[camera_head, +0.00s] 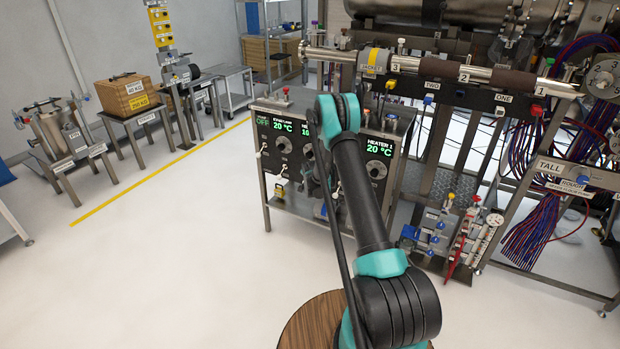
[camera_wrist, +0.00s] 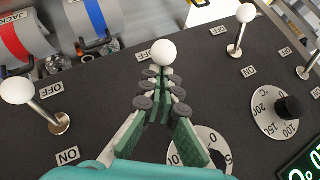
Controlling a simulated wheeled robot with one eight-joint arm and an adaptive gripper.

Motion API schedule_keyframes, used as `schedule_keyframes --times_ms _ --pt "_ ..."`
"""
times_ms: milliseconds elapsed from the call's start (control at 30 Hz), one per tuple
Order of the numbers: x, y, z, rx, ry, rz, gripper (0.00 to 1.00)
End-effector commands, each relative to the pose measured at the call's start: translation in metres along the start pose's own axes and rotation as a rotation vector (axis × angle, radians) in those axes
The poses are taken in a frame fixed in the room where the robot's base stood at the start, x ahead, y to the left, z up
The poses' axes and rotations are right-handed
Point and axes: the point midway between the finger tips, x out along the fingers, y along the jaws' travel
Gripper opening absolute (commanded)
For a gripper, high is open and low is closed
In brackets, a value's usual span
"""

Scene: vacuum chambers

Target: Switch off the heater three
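The dark heater panel (camera_head: 380,160) stands in the middle of the head view. Its right display reads HEATER 1, 20 °C; my arm covers part of the panel, and no heater three label is readable. In the wrist view, my gripper (camera_wrist: 163,80) has its two green-padded fingers close together, pointing at a white ball-tipped switch (camera_wrist: 163,52). The ball is at the fingertips beside an OFF label (camera_wrist: 143,56). The fingers hide its stem, and I cannot tell whether they grip it. My gripper is hidden in the head view.
In the wrist view, other ball-tipped switches stand at left (camera_wrist: 18,90) and upper right (camera_wrist: 246,12). A black-knobbed dial (camera_wrist: 288,107) is at right; another dial (camera_wrist: 212,143) is partly behind the fingers. Open floor (camera_head: 190,250) lies left of the panel.

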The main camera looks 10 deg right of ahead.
Motion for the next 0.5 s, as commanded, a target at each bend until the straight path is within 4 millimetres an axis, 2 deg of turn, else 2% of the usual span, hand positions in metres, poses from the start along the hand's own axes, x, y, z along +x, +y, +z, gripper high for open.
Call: schedule_keyframes --times_ms 100,500 --pt "0.0030 0.0040 0.0080 0.000 -0.003 0.000 0.00" --pt "-0.0003 0.0012 0.0045 0.001 -0.003 0.000 0.00"
